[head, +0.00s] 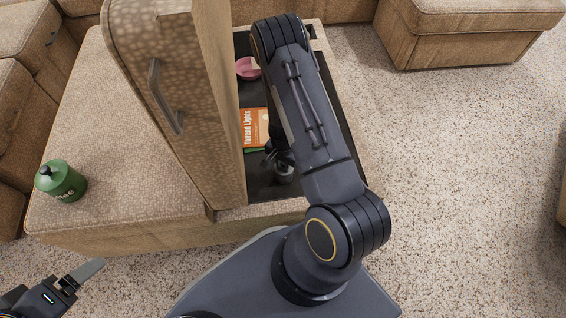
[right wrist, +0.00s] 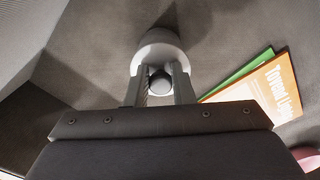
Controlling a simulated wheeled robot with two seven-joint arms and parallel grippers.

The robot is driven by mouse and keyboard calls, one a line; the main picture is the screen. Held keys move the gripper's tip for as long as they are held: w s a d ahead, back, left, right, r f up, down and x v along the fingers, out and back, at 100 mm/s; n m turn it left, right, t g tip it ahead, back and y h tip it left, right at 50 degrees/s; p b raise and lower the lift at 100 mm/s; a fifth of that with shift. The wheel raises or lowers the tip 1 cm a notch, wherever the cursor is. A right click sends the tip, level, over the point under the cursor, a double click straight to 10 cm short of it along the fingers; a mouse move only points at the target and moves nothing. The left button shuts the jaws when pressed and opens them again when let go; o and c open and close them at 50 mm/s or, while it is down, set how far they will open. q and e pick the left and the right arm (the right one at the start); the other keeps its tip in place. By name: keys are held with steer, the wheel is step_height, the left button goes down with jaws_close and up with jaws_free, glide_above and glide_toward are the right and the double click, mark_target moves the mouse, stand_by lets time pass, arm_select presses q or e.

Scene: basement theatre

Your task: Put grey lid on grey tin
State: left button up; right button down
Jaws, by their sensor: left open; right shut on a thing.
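The grey tin (head: 284,173) stands on the dark floor of the open ottoman compartment in the head view. My right gripper (head: 274,156) is down in the compartment at the tin's top, partly hidden by my right arm. In the right wrist view, my right gripper (right wrist: 162,80) is shut on the dark round knob of the grey lid (right wrist: 158,84). A pale round grey body (right wrist: 158,50) shows just beyond the fingertips. I cannot tell whether the lid is seated on the tin. My left gripper (head: 78,278) is open and empty at the lower left, outside the ottoman.
The ottoman's raised padded lid (head: 170,90) stands upright left of the compartment. An orange book (head: 254,127), on something green, and a pink bowl (head: 248,68) lie inside. Carpet (head: 460,180) is clear on the right.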

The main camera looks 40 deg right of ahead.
steer(key=c, duration=0.7)
jaws_free()
steer(key=shift+r, duration=0.1)
steer(key=shift+r+p, duration=2.8)
steer(key=shift+r, duration=0.65)
